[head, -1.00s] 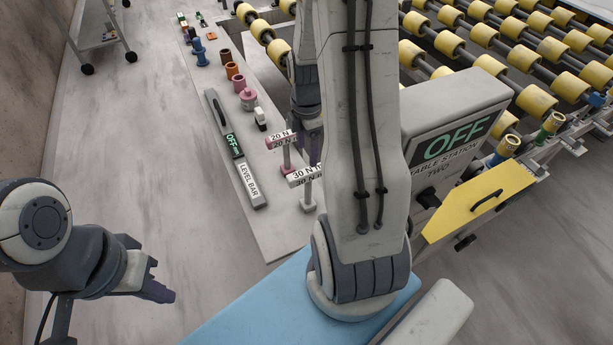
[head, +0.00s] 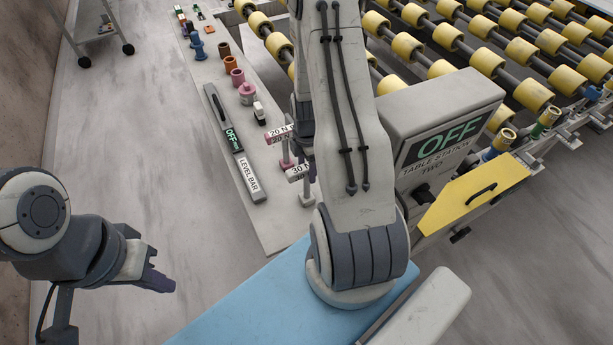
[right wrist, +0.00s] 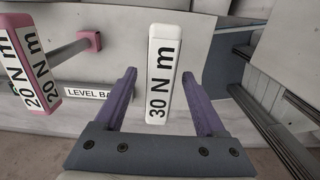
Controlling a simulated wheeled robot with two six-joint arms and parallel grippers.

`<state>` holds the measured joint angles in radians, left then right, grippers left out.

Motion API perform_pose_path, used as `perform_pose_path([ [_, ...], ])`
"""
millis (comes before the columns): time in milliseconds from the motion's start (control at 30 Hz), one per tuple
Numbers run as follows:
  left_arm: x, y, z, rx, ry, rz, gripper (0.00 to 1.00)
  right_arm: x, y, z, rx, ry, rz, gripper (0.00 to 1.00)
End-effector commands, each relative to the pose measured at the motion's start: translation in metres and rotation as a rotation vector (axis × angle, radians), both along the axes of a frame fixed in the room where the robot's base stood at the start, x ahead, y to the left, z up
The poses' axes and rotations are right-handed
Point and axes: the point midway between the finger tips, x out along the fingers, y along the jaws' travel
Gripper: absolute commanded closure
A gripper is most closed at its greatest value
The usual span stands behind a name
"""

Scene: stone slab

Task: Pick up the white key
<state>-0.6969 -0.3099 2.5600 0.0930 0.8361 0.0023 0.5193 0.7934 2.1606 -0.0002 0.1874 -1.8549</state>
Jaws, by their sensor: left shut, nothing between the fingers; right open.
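The white key is T-shaped, with a white bar marked "30 N m". In the head view the white key (head: 298,173) stands at the right edge of the narrow slab, partly hidden by my right arm. In the right wrist view the white key (right wrist: 163,60) appears between the two purple fingers of my right gripper (right wrist: 158,75). They are open, with a gap on each side of the bar; I cannot tell whether the tips are level with it. My left gripper (head: 160,282) is shut and empty at lower left, far from the key.
A pink key (head: 281,135) marked "20 N m" stands just behind the white one; it also shows in the right wrist view (right wrist: 22,62). A level bar (head: 233,145) lies on the slab. Several coloured cylinders stand farther back. A roller table with an "OFF" station box (head: 440,125) stands at right.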

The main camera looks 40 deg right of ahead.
Motion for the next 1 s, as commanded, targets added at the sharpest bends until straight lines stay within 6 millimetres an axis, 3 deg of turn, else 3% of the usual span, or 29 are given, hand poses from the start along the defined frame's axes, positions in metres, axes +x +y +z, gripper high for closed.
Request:
perform_pose_path([
  [900, 0.0000, 0.0000, -0.0035, 0.000, 0.000, 0.000, 1.00, 0.0000, -0.0003, -0.0047, 0.000, 0.000, -0.001, 0.28],
  [933, 0.0000, 0.0000, -0.0035, 0.000, 0.000, 0.000, 1.00, 0.0000, -0.0003, -0.0047, 0.000, 0.000, -0.001, 0.31],
  [1000, 0.0000, 0.0000, -0.0035, 0.000, 0.000, 0.000, 1.00, 0.0000, -0.0003, -0.0047, 0.000, 0.000, -0.001, 0.58],
])
